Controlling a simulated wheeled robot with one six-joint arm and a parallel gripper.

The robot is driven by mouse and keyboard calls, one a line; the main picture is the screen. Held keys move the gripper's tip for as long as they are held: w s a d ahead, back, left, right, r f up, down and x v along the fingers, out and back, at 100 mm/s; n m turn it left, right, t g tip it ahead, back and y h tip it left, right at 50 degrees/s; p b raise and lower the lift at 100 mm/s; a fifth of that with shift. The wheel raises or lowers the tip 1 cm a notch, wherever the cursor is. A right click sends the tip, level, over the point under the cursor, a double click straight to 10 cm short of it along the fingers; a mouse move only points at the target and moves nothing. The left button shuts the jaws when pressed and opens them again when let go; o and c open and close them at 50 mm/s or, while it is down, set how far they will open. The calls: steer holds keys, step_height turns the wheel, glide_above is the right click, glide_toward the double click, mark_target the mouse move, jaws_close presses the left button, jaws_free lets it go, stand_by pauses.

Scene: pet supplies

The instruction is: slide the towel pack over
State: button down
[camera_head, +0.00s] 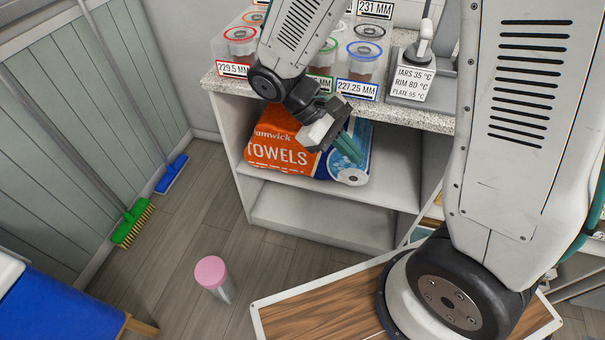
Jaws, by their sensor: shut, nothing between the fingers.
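The towel pack (283,146) is an orange, white and blue package marked "TOWELS". It lies on the upper shelf of the white shelf unit (243,179), under the speckled counter. A round towel roll end shows at its right front. My gripper (349,150) is in front of the pack's right part, with its teal fingers shut and pointing down to the right. It overlaps the pack in the picture; I cannot tell whether it touches. My wrist hides part of the pack's top and middle.
Several lidded jars with labels (357,91) stand on the counter above. The shelf right of the pack (394,172) and the lower shelf (320,219) are empty. A pink-lidded tumbler (211,276), a green broom (133,224) and a blue brush (172,174) are on the floor.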

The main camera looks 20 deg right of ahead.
steer(key=w+a+f+n+t+h, duration=0.15)
steer(key=w+f+n+h, duration=0.25)
steer(key=f, duration=0.4)
steer(key=w+d+f+n+t+h, duration=0.1)
steer(key=w+f+n+t+h, duration=0.25)
steer(key=f, duration=0.55)
steer(key=n+t+y, duration=0.4)
steer(key=n+t, duration=1.1)
glide_toward(305, 167)
steer(key=shift+m, duration=0.25)
steer(key=x, duration=0.7)
steer(key=shift+a+f, duration=0.1)
steer(key=shift+f, duration=0.05)
